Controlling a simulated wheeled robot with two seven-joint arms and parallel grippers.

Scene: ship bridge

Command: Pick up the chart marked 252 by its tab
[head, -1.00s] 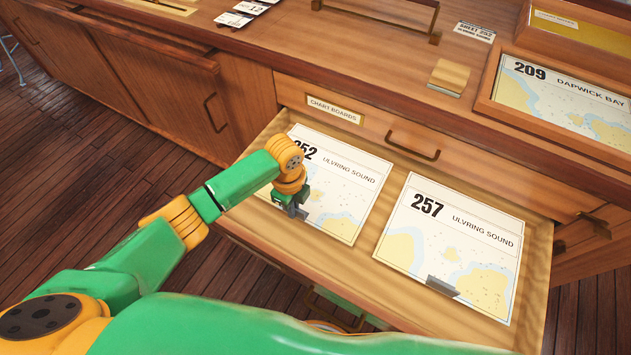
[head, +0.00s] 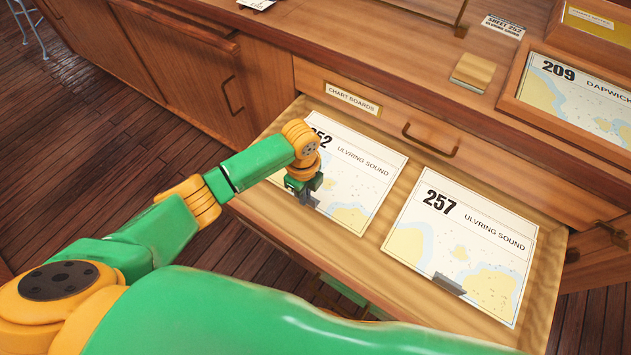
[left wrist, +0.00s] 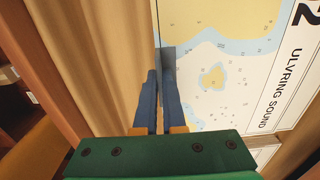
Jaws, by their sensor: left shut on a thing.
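The chart marked 252 (head: 352,172), labelled Ulvring Sound, lies in the left part of the open drawer. It also shows in the left wrist view (left wrist: 235,70), with its first digits cut off. My left gripper (head: 307,196) is at the chart's front edge, its jaws shut on the chart's grey tab (left wrist: 168,58). The chart appears to lie flat in the drawer. My arm covers its upper left corner and part of the number. My right gripper is not in view.
The chart marked 257 (head: 462,240), with its own grey tab (head: 449,284), lies to the right in the same drawer (head: 545,290). A framed chart 209 (head: 580,95), a wooden block (head: 474,72) and a Sheet 252 card (head: 503,26) are on the counter above.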

